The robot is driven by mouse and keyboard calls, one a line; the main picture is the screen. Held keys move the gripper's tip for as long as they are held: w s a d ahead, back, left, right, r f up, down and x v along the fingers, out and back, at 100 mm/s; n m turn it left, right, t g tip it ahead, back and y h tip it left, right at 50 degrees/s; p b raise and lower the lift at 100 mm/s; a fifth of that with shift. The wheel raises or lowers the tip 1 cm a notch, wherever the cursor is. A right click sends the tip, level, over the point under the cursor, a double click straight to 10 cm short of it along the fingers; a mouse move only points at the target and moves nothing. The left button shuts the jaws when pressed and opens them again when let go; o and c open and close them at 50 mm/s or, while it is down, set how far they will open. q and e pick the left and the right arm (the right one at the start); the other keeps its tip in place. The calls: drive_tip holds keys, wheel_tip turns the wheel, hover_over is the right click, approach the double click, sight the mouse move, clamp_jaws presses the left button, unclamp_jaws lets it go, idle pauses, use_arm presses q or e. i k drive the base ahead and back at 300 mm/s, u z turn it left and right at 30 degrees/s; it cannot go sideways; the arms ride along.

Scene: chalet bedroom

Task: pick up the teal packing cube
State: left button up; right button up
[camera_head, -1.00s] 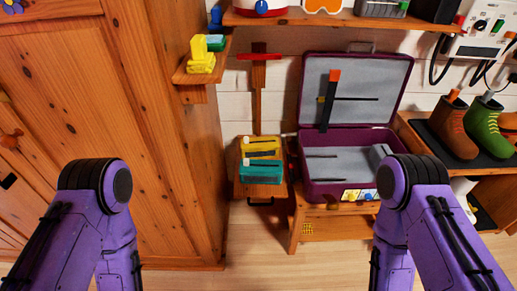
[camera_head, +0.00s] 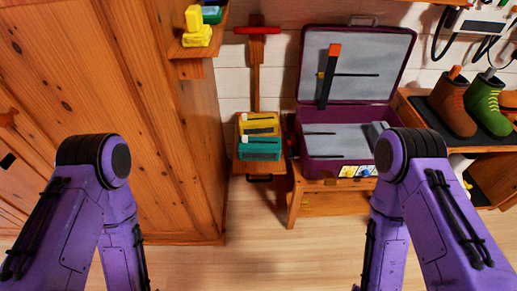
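The teal packing cube (camera_head: 260,149) lies on a small wooden stand (camera_head: 243,168) between the wardrobe and the suitcase bench. A yellow packing cube (camera_head: 259,124) lies just behind it. An open purple suitcase (camera_head: 309,147) with a grey lining stands on the bench to the right. Both my purple arms come in from the lower left and lower right. Their grippers are below the picture and not in view, so I cannot see what they hold.
A tall wooden wardrobe (camera_head: 120,70) fills the left. A wall shelf with a yellow object (camera_head: 196,30) juts out above the stand. Brown and green boots (camera_head: 485,103) stand on a dark mat at the right. The wooden floor (camera_head: 250,260) in front is clear.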

sight(257, 148)
drive_tip(key=k, duration=0.5)
drive_tip(key=z, duration=1.3)
drive_tip(key=i, duration=1)
drive_tip(key=u, duration=1.2)
drive_tip(key=i, duration=1)
